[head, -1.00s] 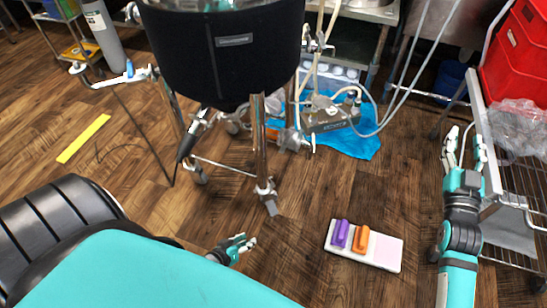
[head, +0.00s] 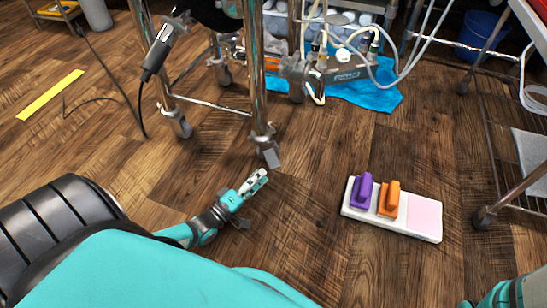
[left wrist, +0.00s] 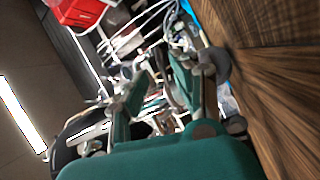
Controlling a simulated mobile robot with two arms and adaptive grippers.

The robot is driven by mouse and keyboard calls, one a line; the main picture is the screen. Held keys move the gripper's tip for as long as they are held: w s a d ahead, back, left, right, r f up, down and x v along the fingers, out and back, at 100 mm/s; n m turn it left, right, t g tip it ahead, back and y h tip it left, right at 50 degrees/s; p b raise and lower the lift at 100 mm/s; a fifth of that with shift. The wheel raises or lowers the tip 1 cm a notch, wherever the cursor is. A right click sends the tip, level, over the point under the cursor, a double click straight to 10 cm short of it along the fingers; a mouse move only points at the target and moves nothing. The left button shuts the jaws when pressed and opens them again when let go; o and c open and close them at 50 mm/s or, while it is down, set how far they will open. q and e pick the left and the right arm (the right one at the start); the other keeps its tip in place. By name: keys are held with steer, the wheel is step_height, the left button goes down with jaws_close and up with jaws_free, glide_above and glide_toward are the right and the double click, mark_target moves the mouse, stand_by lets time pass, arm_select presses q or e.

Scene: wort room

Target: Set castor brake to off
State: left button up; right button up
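The steel-legged stand of the black vessel has castors. The front castor (head: 263,138) stands on the wood floor, with a flat grey brake pedal (head: 272,158) low on its near side. My left gripper (head: 259,181) is low over the floor, just nearer than this castor. Its fingers point up and right, with a small gap to the pedal. In the left wrist view its two fingers (left wrist: 165,75) are spread apart with nothing clearly between them. My right gripper is out of view; only a teal piece of my arm shows at bottom right.
A white board (head: 424,217) with a purple block (head: 362,191) and an orange block (head: 389,199) lies right of my left gripper. A pump with hoses sits on a blue cloth (head: 375,92) behind. A wire rack (head: 505,150) stands right. A cable hangs left.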

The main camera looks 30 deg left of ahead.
mark_target(273, 162)
arm_select(q)
steer(key=b+x, duration=0.2)
steer(key=x, duration=0.3)
steer(key=shift+w+f+b, duration=0.1)
steer(key=shift+f+b, duration=0.05)
steer(key=shift+b, duration=0.25)
steer(key=shift+x, duration=0.8)
jaws_close()
